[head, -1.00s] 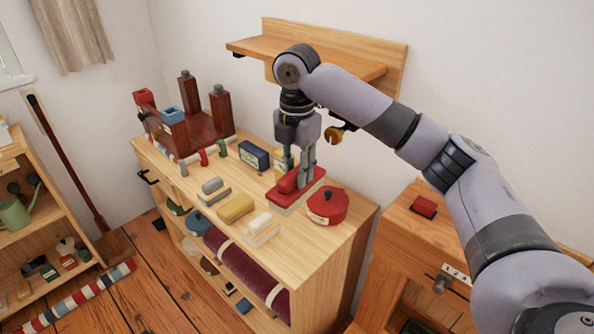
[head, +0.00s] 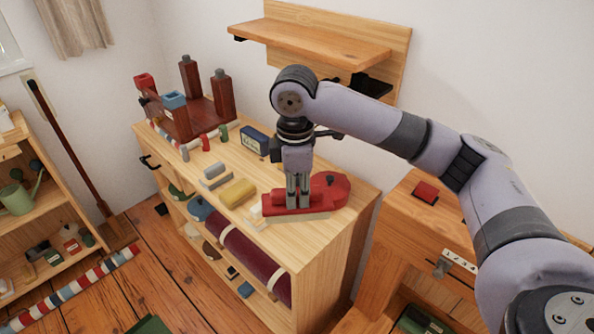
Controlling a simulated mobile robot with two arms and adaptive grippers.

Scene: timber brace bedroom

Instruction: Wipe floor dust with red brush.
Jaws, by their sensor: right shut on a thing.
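The red brush (head: 276,206) has a red body with a pale bristle strip beneath it. It is at the right front of the wooden cabinet top (head: 213,150). My right gripper (head: 299,204) points straight down and is shut on the brush. The brush is low over the top; I cannot tell whether its bristles touch it. The wooden floor (head: 165,275) shows at the lower left. I cannot make out any dust on it. My left gripper is not in view.
A dark blue box (head: 254,141) stands behind. A long broom (head: 70,150) leans at the left wall. A striped roll (head: 70,290) lies on the floor.

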